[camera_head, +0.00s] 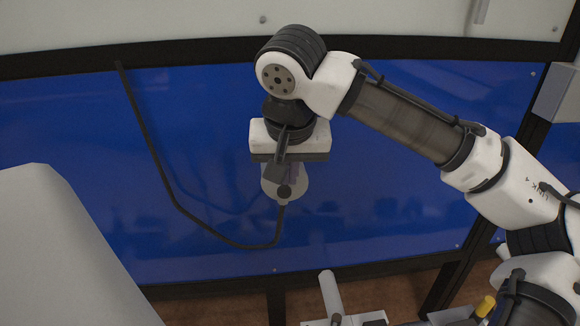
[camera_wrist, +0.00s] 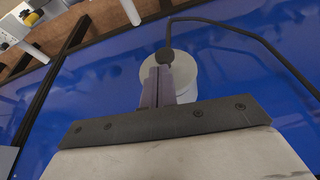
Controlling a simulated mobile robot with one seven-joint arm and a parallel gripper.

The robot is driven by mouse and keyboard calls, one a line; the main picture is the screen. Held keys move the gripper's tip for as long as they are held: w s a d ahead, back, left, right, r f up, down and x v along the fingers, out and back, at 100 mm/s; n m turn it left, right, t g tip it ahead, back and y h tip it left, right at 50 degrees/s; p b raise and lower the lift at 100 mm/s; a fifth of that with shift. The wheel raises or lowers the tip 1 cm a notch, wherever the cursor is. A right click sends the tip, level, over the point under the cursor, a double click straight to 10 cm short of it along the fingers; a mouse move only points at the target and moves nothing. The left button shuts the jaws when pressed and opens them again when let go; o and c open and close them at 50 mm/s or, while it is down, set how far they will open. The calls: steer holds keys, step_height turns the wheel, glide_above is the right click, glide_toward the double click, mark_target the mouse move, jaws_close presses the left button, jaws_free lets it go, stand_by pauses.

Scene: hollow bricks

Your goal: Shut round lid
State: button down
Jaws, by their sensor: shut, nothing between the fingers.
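A pale round piece (camera_head: 299,187) is on the blue panel, partly hidden behind my gripper in the head view. It also shows in the wrist view (camera_wrist: 184,72), with a black cable end at its edge. I take it as the round lid, but cannot tell whether it is open or shut. My gripper (camera_head: 284,178) points at it from in front, its fingers overlapping it in the picture. In the wrist view my gripper (camera_wrist: 158,72) has its two dark fingers together with nothing between them. Whether the fingertips touch the round piece is unclear.
A black cable (camera_head: 180,208) runs down the blue panel (camera_head: 100,180) and curves up to the round piece. A black frame bar (camera_head: 200,50) crosses above the panel. A grey slab-like shape (camera_head: 65,250) stands at the lower left. The panel left of my gripper is mostly clear.

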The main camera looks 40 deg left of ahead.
steer(key=shift+w+a, duration=0.1)
steer(key=shift+w, duration=0.05)
steer(key=shift+w+a+r+p, duration=0.1)
steer(key=shift+w+a+p, duration=0.25)
steer(key=shift+w, duration=0.35)
stand_by(0.3)
steer(key=shift+d, duration=0.1)
